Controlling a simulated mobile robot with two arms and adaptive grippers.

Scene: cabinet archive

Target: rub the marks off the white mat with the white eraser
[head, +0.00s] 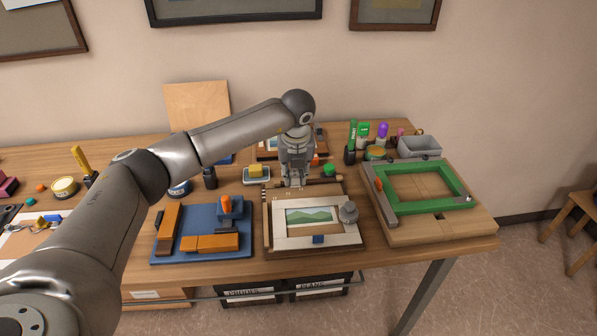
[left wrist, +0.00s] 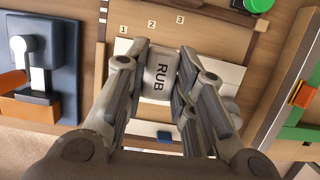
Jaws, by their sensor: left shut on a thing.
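My left gripper (head: 295,181) is above the back edge of the white mat (head: 283,234), fingers pointing down. In the left wrist view its fingers (left wrist: 156,85) are closed on the sides of the white eraser (left wrist: 161,68), which is lettered "RUB". The mat also shows there, partly behind the fingers (left wrist: 233,76). The mat frames a small picture of green hills (head: 312,216). I cannot make out marks on the mat, and I cannot tell whether the eraser touches it. My right gripper is out of view.
A grey knobbed weight (head: 349,213) stands on the mat's right side, and a blue tab (head: 318,239) is at its front. A green frame on a wooden board (head: 452,182) lies right. Pens (head: 351,140) stand behind.

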